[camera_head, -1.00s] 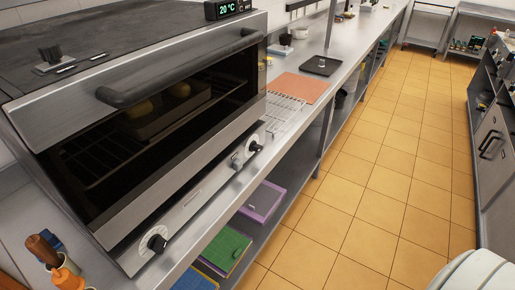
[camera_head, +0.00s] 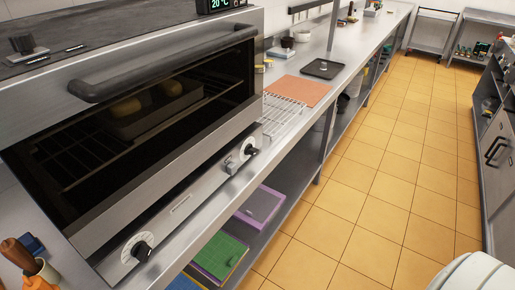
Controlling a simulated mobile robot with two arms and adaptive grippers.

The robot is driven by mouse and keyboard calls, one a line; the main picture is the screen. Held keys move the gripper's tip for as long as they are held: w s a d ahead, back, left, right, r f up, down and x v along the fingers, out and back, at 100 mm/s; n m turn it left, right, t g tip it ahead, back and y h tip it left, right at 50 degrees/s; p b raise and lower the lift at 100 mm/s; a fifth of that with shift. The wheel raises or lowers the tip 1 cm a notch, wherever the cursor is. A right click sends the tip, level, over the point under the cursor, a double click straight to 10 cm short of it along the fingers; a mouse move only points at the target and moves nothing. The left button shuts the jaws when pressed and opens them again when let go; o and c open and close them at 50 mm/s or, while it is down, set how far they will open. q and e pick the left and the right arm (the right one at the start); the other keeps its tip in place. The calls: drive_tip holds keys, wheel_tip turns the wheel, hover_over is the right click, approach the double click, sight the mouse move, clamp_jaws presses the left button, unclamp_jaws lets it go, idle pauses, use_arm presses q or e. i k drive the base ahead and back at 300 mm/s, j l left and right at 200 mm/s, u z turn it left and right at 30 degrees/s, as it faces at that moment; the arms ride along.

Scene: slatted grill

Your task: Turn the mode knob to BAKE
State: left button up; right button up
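The steel oven (camera_head: 165,130) stands on the counter at the left with its glass door shut. Its lower front panel (camera_head: 185,205) carries a black knob with a white dial (camera_head: 140,250) at the near left end and another black knob (camera_head: 250,150) at the far right end. A small grey switch or latch (camera_head: 231,166) sits beside the far knob. The dial lettering is too small to read, so I cannot tell which knob is the mode knob or where it points. Neither of my grippers is in view.
A black handle bar (camera_head: 165,62) juts out from the oven door. A wire rack (camera_head: 280,112), an orange board (camera_head: 298,90) and a black tray (camera_head: 322,68) lie farther along the counter. Utensils in a holder (camera_head: 40,275) stand at lower left. The tiled floor (camera_head: 390,190) is clear.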

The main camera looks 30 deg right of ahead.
sight(249, 149)
drive_tip(key=i+l+u, duration=0.15)
drive_tip(key=l+u, duration=0.15)
drive_tip(key=l, duration=0.85)
drive_tip(key=l+u, duration=0.25)
drive_tip(key=l, duration=0.9)
drive_tip(key=i, duration=0.05)
